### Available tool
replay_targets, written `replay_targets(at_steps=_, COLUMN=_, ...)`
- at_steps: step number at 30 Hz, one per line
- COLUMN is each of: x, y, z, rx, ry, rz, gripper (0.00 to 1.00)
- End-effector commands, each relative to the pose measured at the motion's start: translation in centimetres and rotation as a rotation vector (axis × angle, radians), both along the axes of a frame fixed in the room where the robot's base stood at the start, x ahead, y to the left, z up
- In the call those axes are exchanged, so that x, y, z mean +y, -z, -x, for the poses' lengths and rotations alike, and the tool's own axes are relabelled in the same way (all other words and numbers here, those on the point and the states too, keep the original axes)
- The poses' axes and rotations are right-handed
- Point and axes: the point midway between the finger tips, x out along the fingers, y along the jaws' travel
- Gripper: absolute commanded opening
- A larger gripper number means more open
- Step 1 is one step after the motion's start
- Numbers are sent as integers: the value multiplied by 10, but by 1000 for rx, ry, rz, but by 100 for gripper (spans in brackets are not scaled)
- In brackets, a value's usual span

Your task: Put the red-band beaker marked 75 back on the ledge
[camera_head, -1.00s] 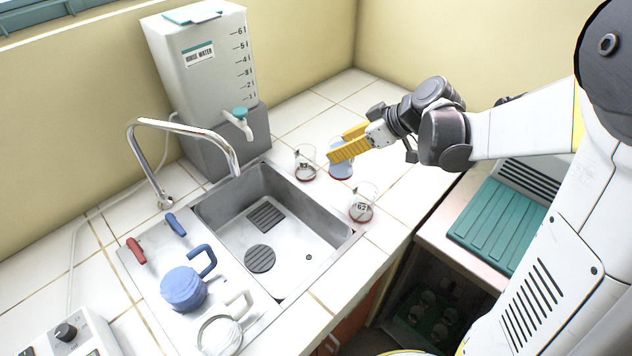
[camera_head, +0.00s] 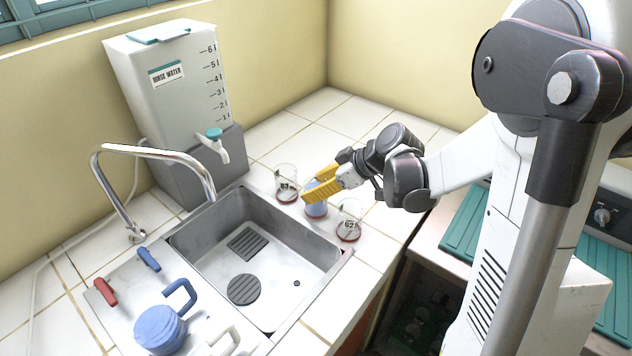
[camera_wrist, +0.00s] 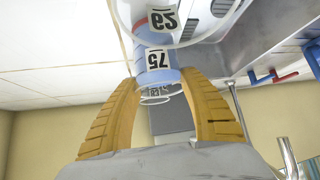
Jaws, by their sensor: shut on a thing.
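The beaker marked 75 (camera_head: 316,210) holds blue liquid and is between the yellow fingers of my gripper (camera_head: 311,192), which is shut on it. In the wrist view, its 75 label (camera_wrist: 157,58) shows between the fingertips (camera_wrist: 160,82), upside down. In the head view it is upright, in line between the beaker marked 83 (camera_head: 286,186) and the beaker marked 62 (camera_head: 349,224), on the tiled ledge (camera_head: 376,246) right of the sink. The fingers cover its upper part. I cannot tell whether its base touches the tiles.
The sink (camera_head: 312,250) lies just left of the beakers, with a curved tap (camera_head: 150,150). A rinse water tank (camera_head: 165,90) stands behind. A blue jug (camera_head: 160,328) is at the front left. Neighbouring beakers stand close on both sides; bare tiles lie behind.

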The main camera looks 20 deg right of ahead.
Motion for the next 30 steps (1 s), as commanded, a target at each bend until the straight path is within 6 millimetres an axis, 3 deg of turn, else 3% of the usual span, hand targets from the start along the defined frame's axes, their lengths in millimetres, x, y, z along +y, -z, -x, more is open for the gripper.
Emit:
replay_targets(at_steps=2, x=0, y=9, z=0, rx=-1, ry=0, rz=-1, gripper=12)
replay_targets(at_steps=14, x=0, y=12, z=0, rx=-1, ry=0, rz=-1, gripper=12)
replay_targets(at_steps=15, x=0, y=12, z=0, rx=0, ry=0, rz=0, gripper=64)
replay_targets(at_steps=16, x=0, y=11, z=0, rx=0, ry=0, rz=0, gripper=72)
replay_targets(at_steps=25, x=0, y=10, z=0, rx=0, ry=0, rz=0, gripper=72)
replay_targets(at_steps=30, x=-7, y=-3, z=6, rx=0, ry=3, rz=0, gripper=72)
